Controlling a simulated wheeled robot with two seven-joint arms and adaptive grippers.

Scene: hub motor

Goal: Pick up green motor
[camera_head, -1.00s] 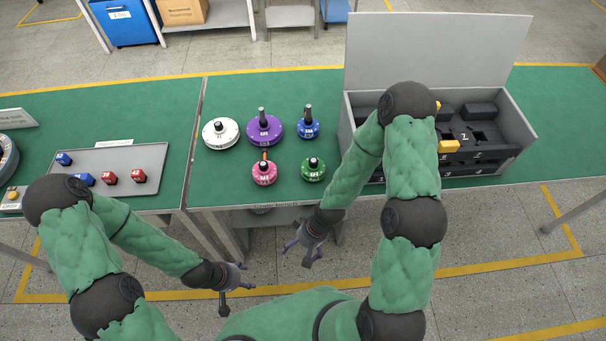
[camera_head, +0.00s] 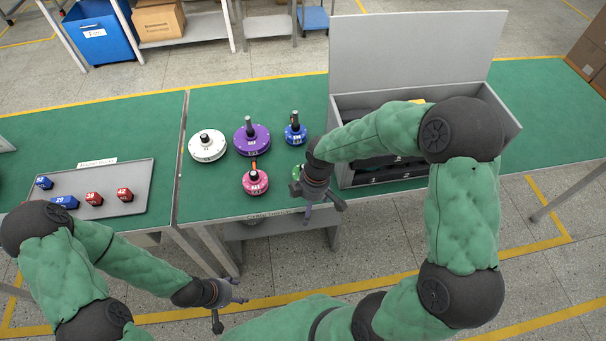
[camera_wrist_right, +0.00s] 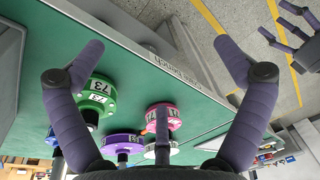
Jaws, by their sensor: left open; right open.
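The green motor (camera_head: 297,172) stands on the green bench, mostly hidden behind my right gripper in the head view. In the right wrist view the green motor (camera_wrist_right: 97,98) shows beyond the left finger, which overlaps part of it. My right gripper (camera_head: 322,212) is open and empty, at the bench's front edge close to the green motor and apart from it. Its fingers (camera_wrist_right: 165,65) spread wide in the wrist view. My left gripper (camera_head: 232,303) is open and empty, low in front of the bench, far from the motor.
Pink (camera_head: 255,182), purple (camera_head: 252,138), white (camera_head: 207,146) and blue (camera_head: 295,134) motors stand near the green one. A grey open-lidded box (camera_head: 409,50) stands to the right. A tray (camera_head: 140,171) with red and blue blocks lies left.

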